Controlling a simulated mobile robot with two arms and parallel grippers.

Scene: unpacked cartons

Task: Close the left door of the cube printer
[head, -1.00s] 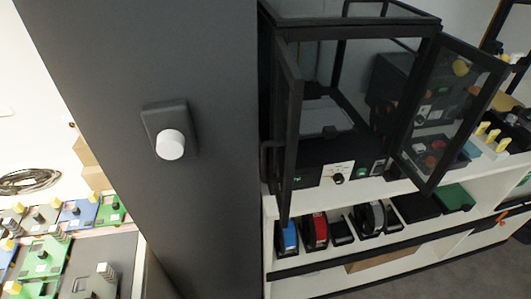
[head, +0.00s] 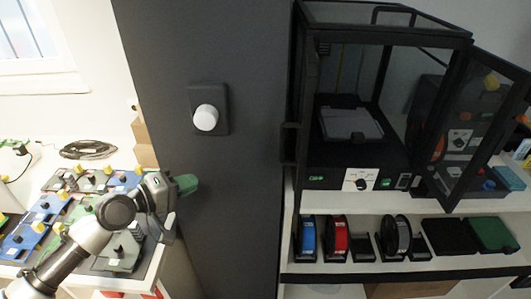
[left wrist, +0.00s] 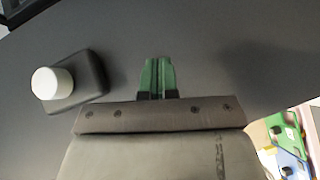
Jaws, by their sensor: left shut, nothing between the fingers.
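The cube printer (head: 400,38) is a black-framed box with clear panels on a white shelf at the right of the head view. Its right door (head: 462,130) stands swung open toward me. The left door (head: 298,110) seems to show only as a thin dark strip, nearly edge-on, at the left of the opening, so its exact angle is hard to tell. My left gripper (head: 187,185) is shut and empty, in front of the dark grey wall panel, well left of the printer. Its green fingers (left wrist: 158,78) are together in the left wrist view. My right gripper is out of view.
The dark wall panel (head: 240,150) with a white round knob (head: 206,117) stands between the left bench and the printer. Coloured spools (head: 335,238) stand on the shelf below. Several boards and a cable coil (head: 88,149) lie on the left bench.

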